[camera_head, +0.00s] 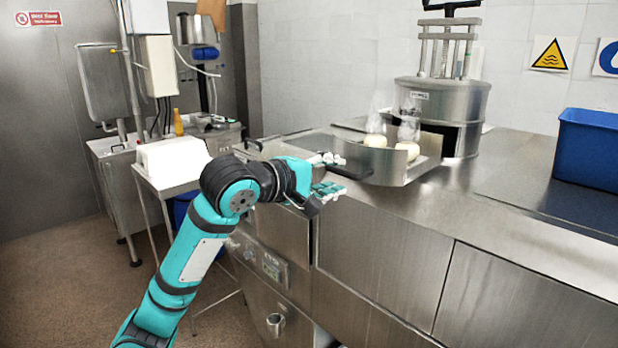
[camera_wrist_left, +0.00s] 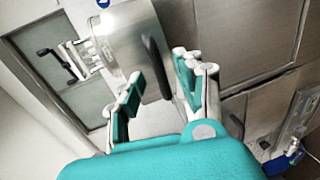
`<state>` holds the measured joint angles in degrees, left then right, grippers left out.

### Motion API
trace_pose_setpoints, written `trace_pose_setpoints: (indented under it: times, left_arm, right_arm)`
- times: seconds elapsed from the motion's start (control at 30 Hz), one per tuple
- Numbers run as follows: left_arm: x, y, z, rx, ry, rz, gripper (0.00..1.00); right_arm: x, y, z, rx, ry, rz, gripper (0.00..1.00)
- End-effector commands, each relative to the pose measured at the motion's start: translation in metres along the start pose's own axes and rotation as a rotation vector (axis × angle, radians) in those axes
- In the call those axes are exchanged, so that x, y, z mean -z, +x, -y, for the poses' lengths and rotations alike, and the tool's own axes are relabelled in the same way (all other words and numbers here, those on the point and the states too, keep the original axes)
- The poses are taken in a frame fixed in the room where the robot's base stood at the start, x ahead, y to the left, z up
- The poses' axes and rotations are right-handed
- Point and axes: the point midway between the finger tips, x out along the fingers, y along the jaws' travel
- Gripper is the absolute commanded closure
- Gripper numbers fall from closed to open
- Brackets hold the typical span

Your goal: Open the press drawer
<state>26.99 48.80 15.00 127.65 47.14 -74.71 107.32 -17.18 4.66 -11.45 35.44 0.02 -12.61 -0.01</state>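The press (camera_head: 440,100) is a round steel vessel with a frame on top, standing at the back of the steel counter. Its drawer (camera_head: 408,173) has a curved metal front and a dark handle (camera_head: 348,168), and sits out in front of the press, with two pale round items (camera_head: 376,140) on it. My left gripper (camera_head: 336,174) is open at the handle. In the left wrist view the dark handle (camera_wrist_left: 156,66) lies between the spread teal-and-white fingers, with the shiny curved front (camera_wrist_left: 130,38) beyond. Whether the fingers touch it I cannot tell. My right gripper is not in view.
A blue basket (camera_head: 588,150) stands on the counter at the right. Steel cabinet fronts (camera_head: 380,250) lie below the counter edge. A white box (camera_head: 172,162) rests on a stand at the left. The counter right of the drawer is clear.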

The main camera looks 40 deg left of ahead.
Motion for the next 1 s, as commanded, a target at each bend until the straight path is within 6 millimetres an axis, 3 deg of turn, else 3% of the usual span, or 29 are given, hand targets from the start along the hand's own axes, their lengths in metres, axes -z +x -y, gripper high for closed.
trace_pose_setpoints:
  times: [0.3, 0.5, 1.0]
  left_arm:
    - [0.000, -0.068, 0.000, -0.002, 0.001, -0.001, 0.64]
    - [0.000, -0.096, 0.000, -0.001, 0.000, -0.001, 0.64]
    - [0.000, -0.104, 0.001, 0.001, 0.000, 0.000, 0.64]
  right_arm:
    - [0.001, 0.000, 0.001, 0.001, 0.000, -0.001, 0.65]
    - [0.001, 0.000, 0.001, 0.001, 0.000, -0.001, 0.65]
    - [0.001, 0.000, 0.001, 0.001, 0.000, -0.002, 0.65]
